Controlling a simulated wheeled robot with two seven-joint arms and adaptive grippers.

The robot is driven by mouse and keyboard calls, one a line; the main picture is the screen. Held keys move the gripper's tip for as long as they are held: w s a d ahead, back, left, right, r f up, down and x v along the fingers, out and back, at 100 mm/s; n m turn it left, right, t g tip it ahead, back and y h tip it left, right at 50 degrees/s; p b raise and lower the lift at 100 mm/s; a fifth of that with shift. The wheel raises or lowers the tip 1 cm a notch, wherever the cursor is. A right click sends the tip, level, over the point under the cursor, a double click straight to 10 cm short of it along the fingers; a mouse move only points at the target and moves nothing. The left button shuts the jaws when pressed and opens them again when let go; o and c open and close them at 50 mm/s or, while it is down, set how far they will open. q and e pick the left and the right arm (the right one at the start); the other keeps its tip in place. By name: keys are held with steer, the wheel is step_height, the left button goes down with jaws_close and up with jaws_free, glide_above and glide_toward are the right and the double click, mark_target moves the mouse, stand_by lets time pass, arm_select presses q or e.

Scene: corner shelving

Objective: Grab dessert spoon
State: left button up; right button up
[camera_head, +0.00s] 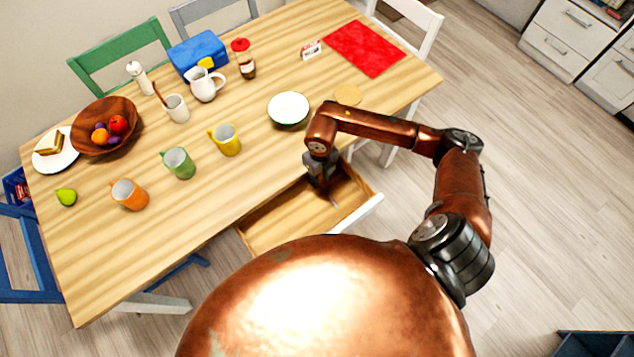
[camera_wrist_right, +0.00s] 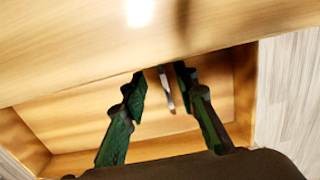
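A thin metallic piece of cutlery (camera_wrist_right: 167,88), which looks like the dessert spoon, shows in the right wrist view inside the open drawer (camera_head: 275,228). Only part of it shows, so I cannot make out its bowl. My right gripper (camera_head: 324,184) points down into the right part of the drawer. In the right wrist view its two dark green fingers (camera_wrist_right: 161,84) are apart, with the cutlery between them, closer to the right finger. I see a gap at the left finger. My left gripper is not in view.
The drawer's walls stand close around my right gripper, and the wooden table (camera_head: 245,175) edge is just beyond it. On the table are a white-green bowl (camera_head: 288,107), a yellow mug (camera_head: 226,141), a green mug (camera_head: 180,163) and an orange mug (camera_head: 129,194).

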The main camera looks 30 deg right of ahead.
mark_target(320, 186)
step_height(320, 186, down, 5)
steer(key=shift+s+r+b, duration=0.1)
steer(key=shift+r+b, duration=0.1)
steer(key=shift+b, duration=0.2)
steer(key=shift+c, duration=0.4)
jaws_close()
